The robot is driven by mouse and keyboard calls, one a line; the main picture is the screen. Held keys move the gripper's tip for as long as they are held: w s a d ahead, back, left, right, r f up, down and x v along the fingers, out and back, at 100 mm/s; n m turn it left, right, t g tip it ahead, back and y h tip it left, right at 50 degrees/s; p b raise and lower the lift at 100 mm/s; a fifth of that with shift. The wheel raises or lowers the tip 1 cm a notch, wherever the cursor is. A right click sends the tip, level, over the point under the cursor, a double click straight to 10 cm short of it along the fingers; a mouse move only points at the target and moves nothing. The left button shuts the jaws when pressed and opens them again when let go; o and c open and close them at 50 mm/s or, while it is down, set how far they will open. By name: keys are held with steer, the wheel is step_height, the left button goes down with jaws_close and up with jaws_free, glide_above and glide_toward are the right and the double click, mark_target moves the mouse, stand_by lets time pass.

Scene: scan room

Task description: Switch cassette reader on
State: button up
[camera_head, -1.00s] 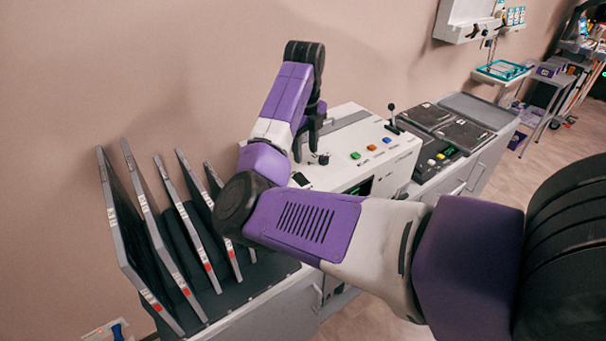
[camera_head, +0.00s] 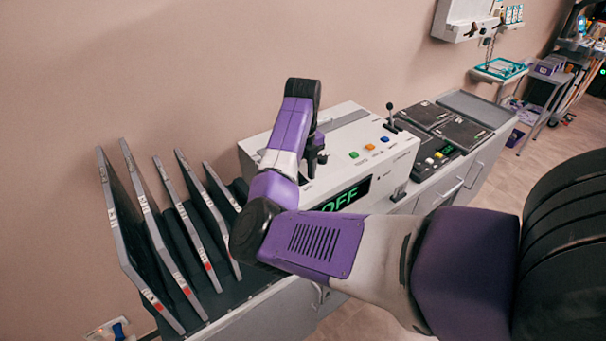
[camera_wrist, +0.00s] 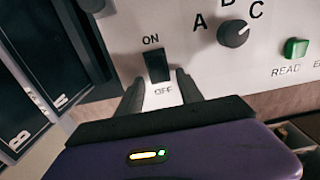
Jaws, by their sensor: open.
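The cassette reader (camera_head: 352,150) is a white box against the wall. Its black display (camera_head: 347,194) shows "OFF" in green, partly covered by my arm in the head view. In the wrist view, a black rocker switch (camera_wrist: 157,66) sits on the white panel, with "ON" above it and "OFF" below it. My gripper (camera_wrist: 162,84) is open and empty. Its two dark fingertips are just below the switch in the picture, one to each side of the "OFF" label. Contact cannot be told. In the head view my gripper (camera_head: 311,168) is over the reader's left part.
A dial (camera_wrist: 234,33) marked A, B, C and a green READ button (camera_wrist: 296,48) are right of the switch. Upright cassettes (camera_head: 172,225) stand in a rack left of the reader. A black lever (camera_head: 390,115) and dark panels (camera_head: 458,132) are to its right.

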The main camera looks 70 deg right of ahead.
jaws_close()
steer(key=shift+w+d+g+y, duration=0.1)
steer(key=shift+w+g+y, duration=0.1)
steer(key=shift+g+y, duration=0.3)
steer(key=shift+w+d+r+g+y+b, duration=0.1)
steer(key=shift+w+g+y+b, duration=0.2)
steer(key=shift+g, duration=0.4)
steer(key=shift+w+d+r+g+y+b, duration=0.1)
steer(key=shift+g+y+b, duration=0.25)
steer(key=shift+g, duration=0.35)
jaws_free()
